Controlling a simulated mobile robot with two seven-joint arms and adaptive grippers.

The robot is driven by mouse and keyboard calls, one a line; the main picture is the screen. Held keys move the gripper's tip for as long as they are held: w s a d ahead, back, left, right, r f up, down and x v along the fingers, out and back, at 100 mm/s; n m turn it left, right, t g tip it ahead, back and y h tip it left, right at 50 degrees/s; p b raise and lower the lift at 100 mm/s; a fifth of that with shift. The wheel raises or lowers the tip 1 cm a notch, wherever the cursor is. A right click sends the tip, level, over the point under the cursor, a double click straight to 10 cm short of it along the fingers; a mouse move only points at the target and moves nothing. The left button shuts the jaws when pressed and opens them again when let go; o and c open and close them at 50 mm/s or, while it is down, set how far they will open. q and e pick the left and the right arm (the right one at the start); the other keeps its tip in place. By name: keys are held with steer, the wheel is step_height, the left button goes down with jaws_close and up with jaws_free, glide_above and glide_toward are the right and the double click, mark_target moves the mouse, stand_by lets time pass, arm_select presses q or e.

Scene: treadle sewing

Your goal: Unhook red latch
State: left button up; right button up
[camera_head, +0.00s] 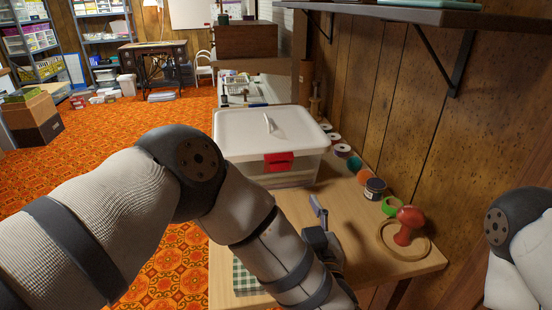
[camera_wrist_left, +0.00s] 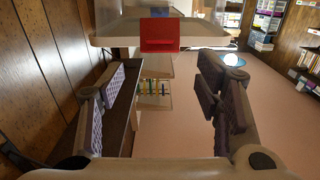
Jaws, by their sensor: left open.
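The red latch (camera_head: 279,162) sits on the front edge of a clear plastic box (camera_head: 290,178) with a white lid (camera_head: 262,135) and appears flat against it. In the left wrist view, the red latch (camera_wrist_left: 160,35) is at the top, between the finger lines and beyond the tips. My left gripper (camera_head: 320,216) is in front of the box, right of and nearer than the latch, partly hidden by its own arm. In the wrist view the left gripper (camera_wrist_left: 163,90) has its padded fingers wide apart with nothing between them. My right arm shows at the right edge; its gripper is out of view.
The box stands on a wooden table (camera_head: 350,225) by a panelled wall. Thread spools (camera_head: 342,150), a dark jar (camera_head: 375,188), green tape (camera_head: 391,207) and a red mushroom-shaped object (camera_head: 406,226) line the right side. A shelf (camera_head: 440,15) overhangs the wall side.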

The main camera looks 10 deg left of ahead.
mark_target(280, 169)
arm_select(q)
steer(key=shift+b+x, duration=0.6)
steer(key=shift+x, duration=5.15)
arm_select(e)
steer(key=shift+s+d+f+g, duration=0.1)
steer(key=shift+s+f+g, duration=0.2)
steer(key=shift+s+f, duration=0.65)
